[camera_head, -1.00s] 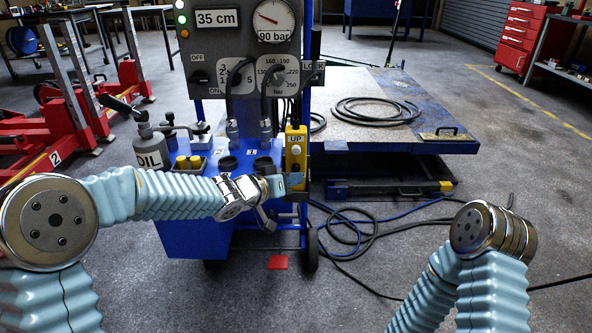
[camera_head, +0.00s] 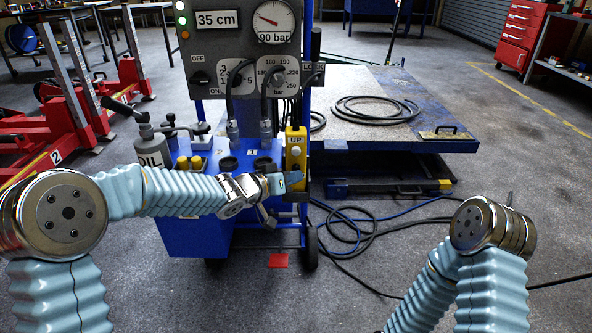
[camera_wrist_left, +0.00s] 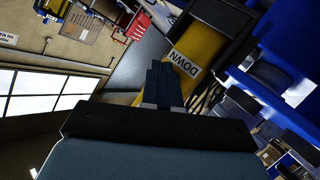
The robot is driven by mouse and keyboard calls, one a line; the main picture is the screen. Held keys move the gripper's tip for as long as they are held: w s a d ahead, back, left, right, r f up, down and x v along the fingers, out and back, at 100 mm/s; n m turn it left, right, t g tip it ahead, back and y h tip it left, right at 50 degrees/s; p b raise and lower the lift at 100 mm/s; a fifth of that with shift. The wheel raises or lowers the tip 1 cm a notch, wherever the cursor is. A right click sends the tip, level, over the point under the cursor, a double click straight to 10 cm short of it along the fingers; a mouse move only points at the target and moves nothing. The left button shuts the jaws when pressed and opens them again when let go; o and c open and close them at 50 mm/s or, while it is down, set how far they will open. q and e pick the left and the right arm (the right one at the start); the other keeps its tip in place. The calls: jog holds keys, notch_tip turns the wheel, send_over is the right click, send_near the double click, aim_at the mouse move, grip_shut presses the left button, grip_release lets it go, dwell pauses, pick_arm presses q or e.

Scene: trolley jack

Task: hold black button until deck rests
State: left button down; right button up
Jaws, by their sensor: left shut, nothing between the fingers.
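The yellow pendant (camera_head: 296,146) hangs on the front right of the blue hydraulic unit (camera_head: 190,235), with an UP label and a pale button on its upper part. My left gripper (camera_head: 297,181) is shut and empty, with its fingertips at the pendant's lower part. The left wrist view shows the shut fingers (camera_wrist_left: 164,84) over the pendant beside the DOWN label (camera_wrist_left: 184,64). The black button is hidden behind the fingers, and I cannot tell if it is pressed. The lift deck (camera_head: 345,125) is raised above its base. The display (camera_head: 217,19) reads 35 cm.
The gauge (camera_head: 274,18) is labelled 90 bar. A coiled hose (camera_head: 375,110) lies on the deck. An oil can (camera_head: 152,150) stands at the unit's left. Red jacks (camera_head: 75,125) stand left.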

pick_arm(q)
jog(key=shift+w+p, duration=0.45)
dwell(0.4)
jog(key=shift+s, duration=0.15)
dwell(2.0)
jog(key=shift+s+b, duration=0.65)
jog(key=shift+s, duration=0.25)
jog(key=s+b, duration=0.3)
jog(key=s, duration=0.2)
